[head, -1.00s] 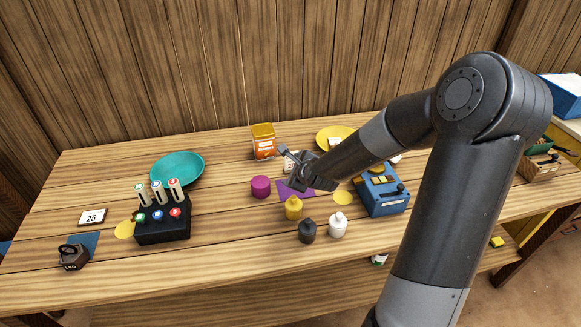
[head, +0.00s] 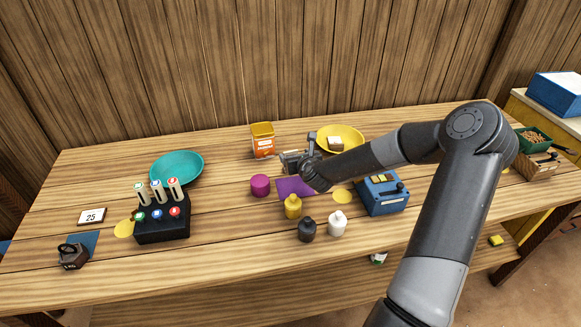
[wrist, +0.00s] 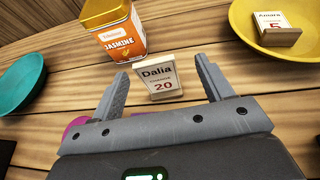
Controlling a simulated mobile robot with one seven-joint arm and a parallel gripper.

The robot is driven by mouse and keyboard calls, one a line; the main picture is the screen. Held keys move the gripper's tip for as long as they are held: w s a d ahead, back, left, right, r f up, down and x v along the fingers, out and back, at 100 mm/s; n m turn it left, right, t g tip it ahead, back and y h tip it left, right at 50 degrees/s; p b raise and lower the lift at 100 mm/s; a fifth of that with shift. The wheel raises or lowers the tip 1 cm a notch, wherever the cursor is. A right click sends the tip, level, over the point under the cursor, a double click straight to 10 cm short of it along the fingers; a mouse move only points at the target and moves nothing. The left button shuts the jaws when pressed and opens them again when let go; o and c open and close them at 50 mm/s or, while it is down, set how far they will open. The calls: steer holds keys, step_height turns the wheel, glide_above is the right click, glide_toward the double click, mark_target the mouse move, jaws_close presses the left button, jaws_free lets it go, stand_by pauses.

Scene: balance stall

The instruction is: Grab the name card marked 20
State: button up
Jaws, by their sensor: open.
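The name card marked 20 (wrist: 158,77) shows in the wrist view, with "Dalia" above the number. It stands on the table just ahead of and between my fingertips, with no contact that I can make out. My gripper (wrist: 160,84) is open with its two fingers apart and nothing held. In the head view my gripper (head: 296,158) is low over the table behind the purple mat, and the card is mostly hidden by it.
An orange jasmine tin (wrist: 112,32) stands close behind the card on the left. A yellow plate (wrist: 252,35) at right holds another card marked 5 (wrist: 272,30). A teal plate (wrist: 20,82) lies at left.

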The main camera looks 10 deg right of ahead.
mark_target(291, 152)
steer(key=shift+a+x, duration=0.2)
steer(key=shift+x, duration=1.2)
steer(key=shift+a+x, duration=0.2)
steer(key=shift+x, duration=1.15)
steer(key=shift+r, duration=0.1)
steer(key=shift+c, duration=0.3)
steer(key=c, duration=1.3)
steer(key=shift+o, duration=0.2)
steer(key=shift+r, duration=0.15)
